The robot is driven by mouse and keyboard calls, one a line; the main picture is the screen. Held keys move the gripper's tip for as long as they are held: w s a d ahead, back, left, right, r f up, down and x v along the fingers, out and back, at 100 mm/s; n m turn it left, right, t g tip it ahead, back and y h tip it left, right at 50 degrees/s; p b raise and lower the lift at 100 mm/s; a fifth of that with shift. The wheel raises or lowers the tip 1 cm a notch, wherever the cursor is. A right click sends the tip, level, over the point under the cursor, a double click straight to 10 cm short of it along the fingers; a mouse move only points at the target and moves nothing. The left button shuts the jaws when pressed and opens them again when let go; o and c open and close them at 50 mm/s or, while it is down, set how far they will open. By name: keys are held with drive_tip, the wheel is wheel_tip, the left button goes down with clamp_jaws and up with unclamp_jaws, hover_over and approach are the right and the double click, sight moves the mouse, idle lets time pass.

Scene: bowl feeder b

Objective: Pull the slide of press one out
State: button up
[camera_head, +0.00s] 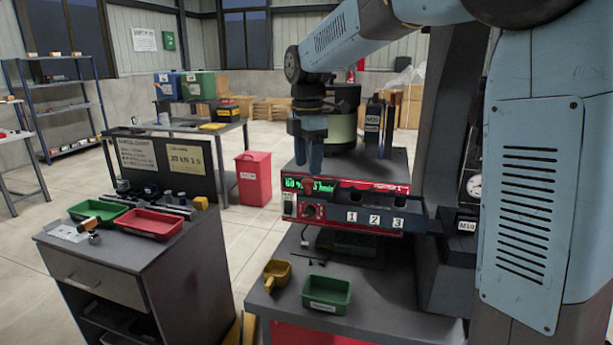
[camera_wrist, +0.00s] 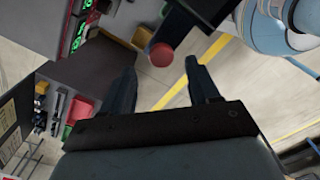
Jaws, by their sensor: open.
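A machine with a green-lit display (camera_head: 308,184) and red front stands on the bench in the head view. Its dark front block (camera_head: 362,205) bears white plates 1 (camera_head: 351,217), 2 (camera_head: 374,220) and 3 (camera_head: 398,223). I cannot make out which part is the slide of press one. My gripper (camera_head: 312,168) points down in front of the display side, its lower end overlapping the machine in the picture. In the wrist view, my gripper (camera_wrist: 163,85) has its fingers wide apart with nothing between them. A round red knob (camera_wrist: 162,54) on a dark part lies beyond the fingertips.
A green tray (camera_head: 327,293) and a yellow scoop (camera_head: 277,273) are on the bench's front. A cabinet at left carries a red tray (camera_head: 150,223) and a green tray (camera_head: 97,210). A red bin (camera_head: 253,178) stands behind. Floor shows between cabinet and bench.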

sight(308, 180)
drive_tip(key=shift+f, duration=2.15)
drive_tip(key=shift+c, duration=0.4)
clamp_jaws()
